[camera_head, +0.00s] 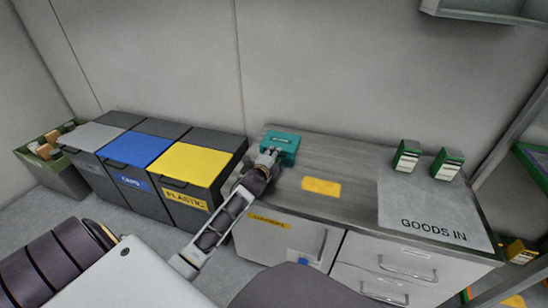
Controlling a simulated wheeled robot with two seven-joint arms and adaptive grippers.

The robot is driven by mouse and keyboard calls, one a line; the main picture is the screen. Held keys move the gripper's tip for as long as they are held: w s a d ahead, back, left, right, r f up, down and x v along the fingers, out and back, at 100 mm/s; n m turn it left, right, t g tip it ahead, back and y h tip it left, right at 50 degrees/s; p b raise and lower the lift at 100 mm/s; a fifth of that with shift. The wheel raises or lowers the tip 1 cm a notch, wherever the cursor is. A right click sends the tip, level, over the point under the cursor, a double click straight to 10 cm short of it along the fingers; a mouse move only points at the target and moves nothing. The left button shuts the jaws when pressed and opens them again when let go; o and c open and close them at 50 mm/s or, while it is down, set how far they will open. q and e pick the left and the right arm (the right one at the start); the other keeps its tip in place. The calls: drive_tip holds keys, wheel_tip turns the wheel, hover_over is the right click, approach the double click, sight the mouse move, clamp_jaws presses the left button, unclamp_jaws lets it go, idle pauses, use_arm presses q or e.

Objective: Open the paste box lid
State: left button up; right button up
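The paste box is most likely the small teal box (285,142) with a pale label on its front, at the back left of the grey worktop. Its lid looks closed. My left gripper (269,155) is at the box's front left edge, with its fingers close to or touching it. I cannot tell whether they touch or how far apart they are. The gripper covers part of the box's front. My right gripper is not in view.
Waste bins with grey, blue (137,149) and yellow (191,164) lids stand left of the worktop (345,157). A yellow label (321,186) lies before the box. The middle worktop is clear.

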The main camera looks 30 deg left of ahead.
use_arm(q)
drive_tip(key=shift+w, duration=0.1)
clamp_jaws()
idle(0.5)
